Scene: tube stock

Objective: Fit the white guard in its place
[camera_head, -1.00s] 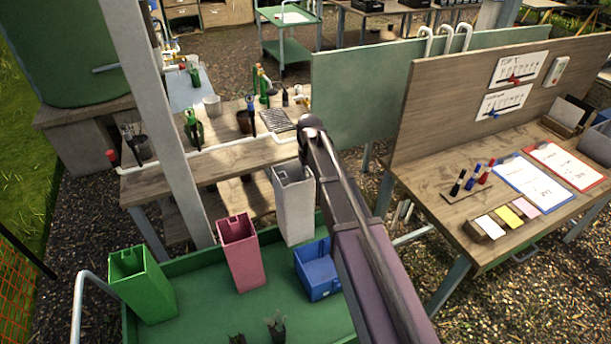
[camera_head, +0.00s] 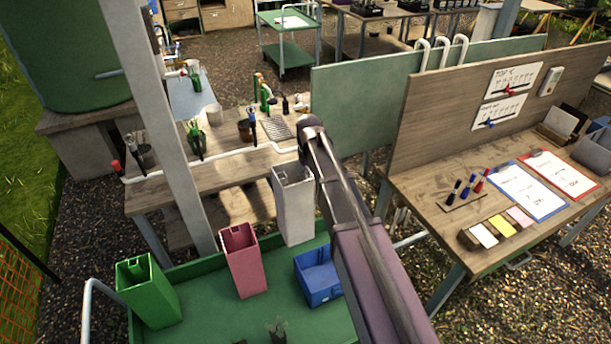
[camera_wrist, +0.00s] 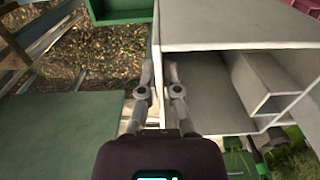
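The white guard (camera_head: 295,215) is a tall open-topped square tube. In the head view it is upright, just under the end of my arm and in front of the rear edge of the green tray. In the wrist view its wall (camera_wrist: 200,30) lies between the two fingers of my gripper (camera_wrist: 160,88), which are closed on the rim. A smaller square tube (camera_wrist: 265,88) shows inside the guard. My arm covers the gripper in the head view. I cannot tell which spot is the guard's place.
On the green tray (camera_head: 215,315) stand a green guard (camera_head: 150,292), a pink guard (camera_head: 243,262), a blue bin (camera_head: 318,275) and small plants. A grey post (camera_head: 160,110) rises at left. A cluttered wooden bench (camera_head: 235,160) is behind; a green panel (camera_head: 365,100) and a desk (camera_head: 440,205) are right.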

